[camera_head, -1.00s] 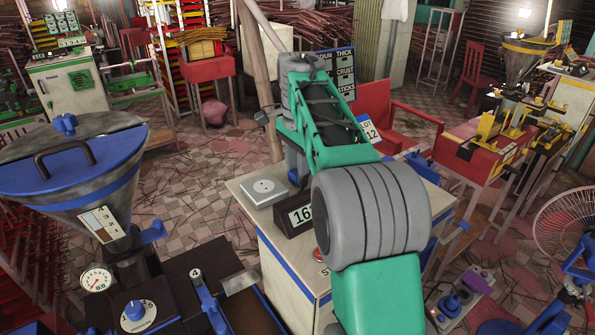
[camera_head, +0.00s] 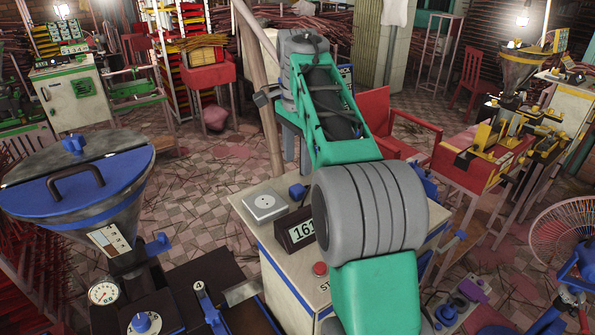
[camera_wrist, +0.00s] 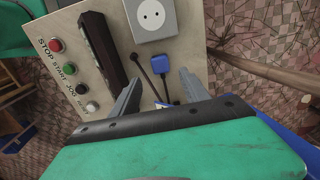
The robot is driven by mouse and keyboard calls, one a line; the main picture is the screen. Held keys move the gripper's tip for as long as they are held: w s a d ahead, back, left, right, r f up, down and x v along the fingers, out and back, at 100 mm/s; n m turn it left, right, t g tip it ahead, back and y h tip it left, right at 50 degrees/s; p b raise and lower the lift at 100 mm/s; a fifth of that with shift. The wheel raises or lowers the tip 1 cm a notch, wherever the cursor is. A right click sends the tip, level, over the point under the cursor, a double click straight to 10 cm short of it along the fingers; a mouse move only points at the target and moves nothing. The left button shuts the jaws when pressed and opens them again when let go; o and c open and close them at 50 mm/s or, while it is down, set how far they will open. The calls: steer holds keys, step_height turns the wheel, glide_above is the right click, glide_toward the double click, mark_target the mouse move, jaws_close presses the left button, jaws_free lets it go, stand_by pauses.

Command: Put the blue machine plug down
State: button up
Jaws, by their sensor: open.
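The blue machine plug (camera_wrist: 163,62) lies on the pale cabinet top (camera_wrist: 188,52), just beyond my fingertips in the wrist view. A dark cord end shows beside it. In the head view the plug (camera_head: 297,191) sits right of the socket, near the cabinet's back edge. My gripper (camera_wrist: 160,76) is open, with its two grey fingers spread and apart from the plug. The white socket box (camera_wrist: 152,16) stands close to the plug, with its two holes empty. In the head view my arm hides most of the gripper.
A dark number display (camera_wrist: 99,50) stands left of the plug in the wrist view, with a red stop button (camera_wrist: 56,45) and other buttons beyond it. A wooden pole (camera_head: 262,90) rises behind the cabinet. A blue-lidded hopper (camera_head: 75,185) stands at the left.

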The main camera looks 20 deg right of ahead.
step_height(320, 180, up, 4)
steer(key=shift+r+p, duration=0.25)
steer(key=shift+p, duration=0.1)
